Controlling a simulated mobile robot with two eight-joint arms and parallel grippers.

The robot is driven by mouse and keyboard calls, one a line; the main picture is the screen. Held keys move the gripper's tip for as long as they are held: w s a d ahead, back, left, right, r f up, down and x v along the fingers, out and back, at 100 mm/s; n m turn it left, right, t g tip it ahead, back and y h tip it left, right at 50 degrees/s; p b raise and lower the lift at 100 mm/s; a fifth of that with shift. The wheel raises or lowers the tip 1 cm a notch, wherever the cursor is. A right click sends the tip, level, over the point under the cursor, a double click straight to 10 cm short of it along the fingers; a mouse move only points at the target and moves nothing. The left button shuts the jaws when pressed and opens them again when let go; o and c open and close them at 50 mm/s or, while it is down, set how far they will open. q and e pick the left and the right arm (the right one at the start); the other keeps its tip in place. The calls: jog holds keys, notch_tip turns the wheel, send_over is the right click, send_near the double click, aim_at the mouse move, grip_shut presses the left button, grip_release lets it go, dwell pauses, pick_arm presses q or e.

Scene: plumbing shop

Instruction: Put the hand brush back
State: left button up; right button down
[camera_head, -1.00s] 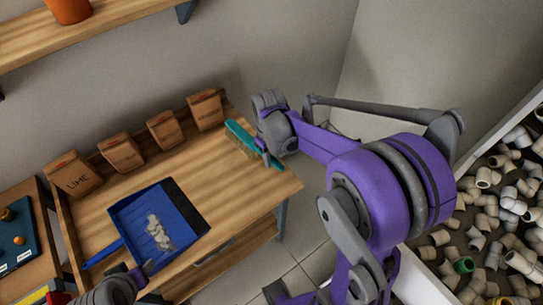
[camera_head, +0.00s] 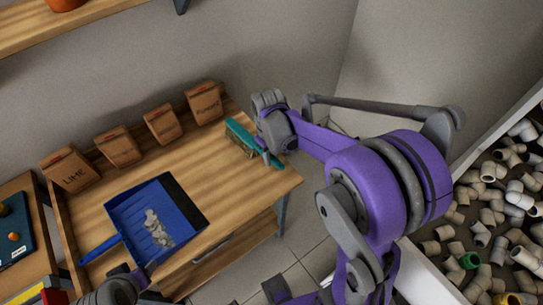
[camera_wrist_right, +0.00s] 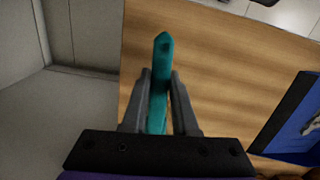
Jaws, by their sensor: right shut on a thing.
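The hand brush (camera_head: 238,131) has a teal body and handle, with brownish bristles partly showing below it. It is at the right end of the wooden workbench (camera_head: 262,187). My right gripper (camera_head: 264,150) is shut on the brush. In the right wrist view, the teal handle (camera_wrist_right: 161,70) runs between the two grey fingers of the right gripper (camera_wrist_right: 160,82), over the bench top. I cannot tell whether the bristles touch the bench. My left gripper (camera_head: 143,279) is partly in view at the bottom left, near the dustpan's front edge; its jaw opening is unclear.
A blue dustpan (camera_head: 125,213) holding pale debris lies on the bench. Several brown bags (camera_head: 119,150) line the back. A wooden shelf (camera_head: 110,17) hangs above. A bin of pipe fittings (camera_head: 490,215) is at the right. Bare bench lies between dustpan and brush.

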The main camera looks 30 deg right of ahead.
jog(key=c, duration=0.6)
grip_release()
notch_tip(320, 180, up, 11)
jog(key=shift+w+p, duration=0.25)
jog(key=shift+p, duration=0.2)
jog(key=shift+f, duration=0.1)
